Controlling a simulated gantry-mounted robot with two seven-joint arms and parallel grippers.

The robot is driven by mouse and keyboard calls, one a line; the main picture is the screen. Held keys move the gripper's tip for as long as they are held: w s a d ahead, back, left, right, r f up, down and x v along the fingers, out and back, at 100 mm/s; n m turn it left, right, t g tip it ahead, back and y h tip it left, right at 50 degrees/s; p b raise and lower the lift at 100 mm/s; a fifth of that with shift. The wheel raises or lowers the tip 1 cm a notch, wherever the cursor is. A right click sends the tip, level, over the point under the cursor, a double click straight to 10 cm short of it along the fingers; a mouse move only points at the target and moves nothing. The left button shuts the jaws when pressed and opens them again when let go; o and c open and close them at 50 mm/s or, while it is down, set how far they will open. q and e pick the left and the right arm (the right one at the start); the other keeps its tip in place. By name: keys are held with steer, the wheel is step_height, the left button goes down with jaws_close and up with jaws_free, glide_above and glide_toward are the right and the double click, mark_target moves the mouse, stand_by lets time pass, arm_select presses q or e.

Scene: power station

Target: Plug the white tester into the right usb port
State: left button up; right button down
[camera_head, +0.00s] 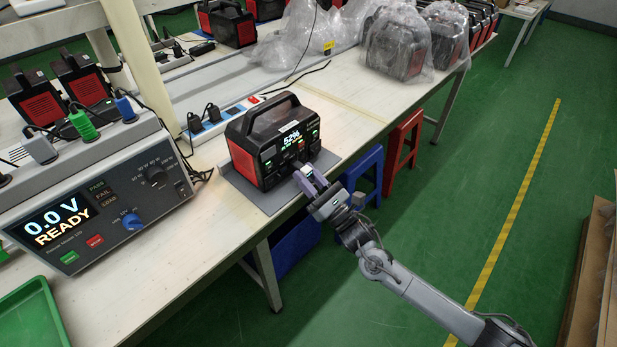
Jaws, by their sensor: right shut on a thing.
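The power station (272,139), black and red with a top handle, stands on a grey mat (262,194). Its lit front panel reads 52% and faces right toward my arm. My right gripper (303,178) is shut at the lower right of that panel, close against it. The white tester is between its fingers and mostly hidden by them. The right usb port is too small and covered to make out, so I cannot tell whether the tester is in it. My left gripper is not in view.
A test box (105,200) reading 0.0 V READY stands at the left, with coloured plugs behind it. A power strip (222,122) with black plugs lies behind the station. Blue (363,172) and red (402,143) stools stand beside the bench. Bagged units (397,45) sit farther back.

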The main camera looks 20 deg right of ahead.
steer(key=shift+w+a, duration=0.1)
steer(key=shift+w, duration=0.1)
stand_by(0.6)
steer(key=c, duration=0.8)
jaws_free()
steer(key=shift+s+d+f, duration=0.2)
steer(key=shift+s, duration=0.25)
steer(key=p+v, duration=0.3)
steer(key=v, duration=0.7)
steer(key=shift+a, duration=0.1)
